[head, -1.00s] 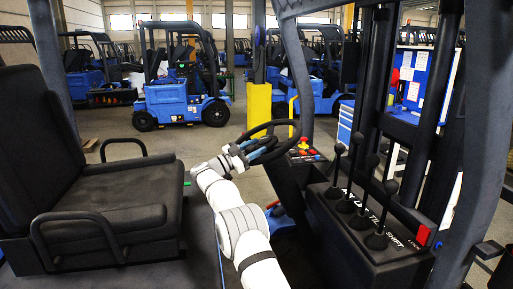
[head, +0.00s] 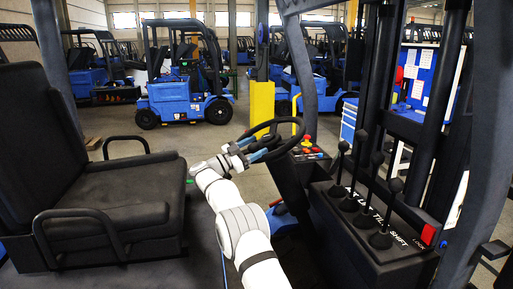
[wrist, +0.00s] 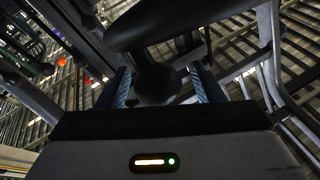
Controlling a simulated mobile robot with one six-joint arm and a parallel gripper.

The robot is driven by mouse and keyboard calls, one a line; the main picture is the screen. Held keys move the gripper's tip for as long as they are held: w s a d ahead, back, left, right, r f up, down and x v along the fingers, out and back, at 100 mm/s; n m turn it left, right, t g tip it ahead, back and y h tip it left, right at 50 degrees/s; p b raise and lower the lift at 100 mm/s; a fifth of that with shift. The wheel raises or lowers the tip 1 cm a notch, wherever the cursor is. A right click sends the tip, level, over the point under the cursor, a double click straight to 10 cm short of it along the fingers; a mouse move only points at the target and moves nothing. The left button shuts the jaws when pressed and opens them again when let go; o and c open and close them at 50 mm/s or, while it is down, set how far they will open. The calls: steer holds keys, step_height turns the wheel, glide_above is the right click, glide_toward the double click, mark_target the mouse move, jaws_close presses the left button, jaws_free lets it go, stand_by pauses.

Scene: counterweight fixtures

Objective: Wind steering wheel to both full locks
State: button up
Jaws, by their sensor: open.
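The black steering wheel (head: 296,124) stands tilted on its column in the middle of the head view. My gripper (head: 259,155) is at the near left part of the wheel, its blue fingers over the rim area. In the wrist view, my gripper (wrist: 163,88) has its two blue fingers apart. A dark rounded part (wrist: 155,82) of the wheel, perhaps a knob, sits between them. I cannot tell whether the fingers touch it. The dark wheel rim (wrist: 180,20) crosses the top of the wrist view.
A black seat (head: 110,215) with armrests is at the left. Several black levers (head: 381,240) stand on a console to the right of the wheel. A red emergency button (head: 308,140) is just beside the wheel. Dark posts frame the cab; blue forklifts (head: 185,100) stand behind.

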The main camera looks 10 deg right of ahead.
steer(key=s+a+b, duration=0.3)
steer(key=s+a, duration=0.1)
steer(key=a, duration=0.9)
steer(key=shift+f, duration=0.2)
steer(key=shift+s, duration=0.1)
steer(key=shift+c, duration=0.4)
